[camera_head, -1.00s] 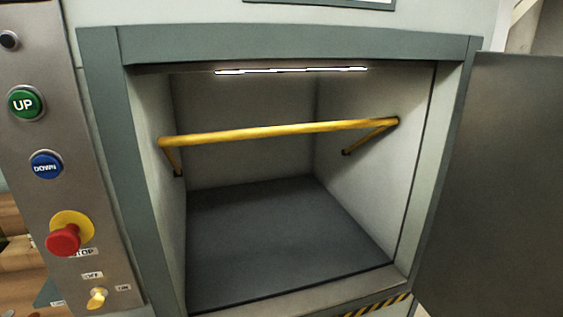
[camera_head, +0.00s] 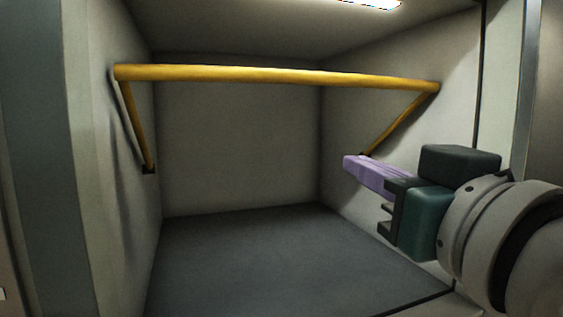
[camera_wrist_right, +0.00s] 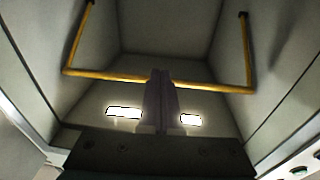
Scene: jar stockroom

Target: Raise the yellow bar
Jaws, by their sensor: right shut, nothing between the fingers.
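The yellow bar (camera_head: 270,75) runs across the open compartment. A side arm at each end slopes down and back to a dark pivot on the wall. My right gripper (camera_head: 352,165) comes in from the right with its light purple fingers shut and nothing between them. In the head view its fingertips are below the bar's right part, in front of the foot of the right side arm. In the right wrist view the shut fingers (camera_wrist_right: 160,80) cross in front of the bar (camera_wrist_right: 110,76); I cannot tell whether they touch it. My left gripper is out of view.
The compartment has pale side walls (camera_head: 105,200) and a dark grey floor (camera_head: 270,250) that is clear. A bright lamp (camera_head: 370,3) is set in the ceiling. The door frame (camera_head: 50,130) stands close at the left.

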